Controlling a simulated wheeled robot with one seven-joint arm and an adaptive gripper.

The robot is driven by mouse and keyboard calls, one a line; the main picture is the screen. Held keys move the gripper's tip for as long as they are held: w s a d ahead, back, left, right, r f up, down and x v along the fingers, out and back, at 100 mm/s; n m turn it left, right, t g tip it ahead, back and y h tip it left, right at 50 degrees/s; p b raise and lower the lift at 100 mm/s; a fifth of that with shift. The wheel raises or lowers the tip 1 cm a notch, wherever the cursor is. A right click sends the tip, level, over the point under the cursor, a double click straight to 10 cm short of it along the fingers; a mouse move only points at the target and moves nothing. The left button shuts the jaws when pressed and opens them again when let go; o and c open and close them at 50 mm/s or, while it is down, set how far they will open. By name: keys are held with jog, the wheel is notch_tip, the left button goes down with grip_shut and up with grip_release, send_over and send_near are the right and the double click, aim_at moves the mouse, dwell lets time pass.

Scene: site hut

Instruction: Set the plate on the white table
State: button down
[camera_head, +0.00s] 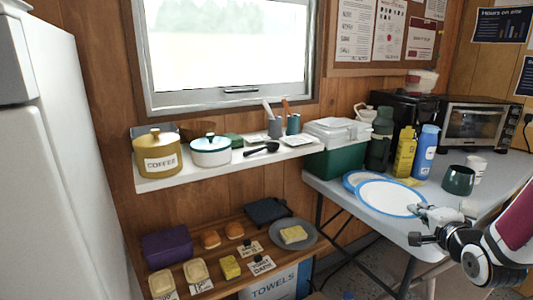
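A white plate with a blue rim (388,198) is at the white table (330,189), near its front edge. It looks flat and overlaps a second blue-rimmed plate (358,178) behind it; I cannot tell whether it touches that plate or the tabletop. My gripper (419,224) is at the right end of the front plate. Its two fingertips look spread apart, one beside the plate's rim and one lower, nearer the camera. Contact with the rim is unclear. A grey plate (311,239) bearing a yellow sponge-like piece (293,234) is on the low wooden shelf.
A green cooler box (335,160), a yellow bottle (404,153), a blue bottle (425,152) and a dark green mug (458,181) stand on the table. A toaster oven (480,127) is behind. A white shelf (220,166) holds pots at left.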

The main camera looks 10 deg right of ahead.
aim_at(391, 207)
jog(key=shift+n+y, duration=0.5)
jog(key=w+a+r+p, duration=0.1)
jog(key=r+p, duration=0.1)
jog(key=w+a+r+p, duration=0.3)
jog(key=a+r+p, duration=0.1)
jog(key=r, duration=0.1)
jog(key=shift+w+a, duration=0.2)
jog(key=shift+w, duration=0.1)
jog(key=w+a+r+n+y+p, duration=0.1)
jog(key=w+a+r+y+p, duration=0.1)
jog(key=a+r+p, duration=0.85)
jog(key=w+a+r+n+y+p, duration=0.15)
jog(key=a+r+p, duration=0.5)
jog(key=a, duration=0.65)
jog(key=s+f, duration=0.3)
jog(key=f, duration=0.4)
jog(key=s+f, duration=0.4)
jog(key=f, duration=0.3)
jog(key=shift+t+p, duration=0.3)
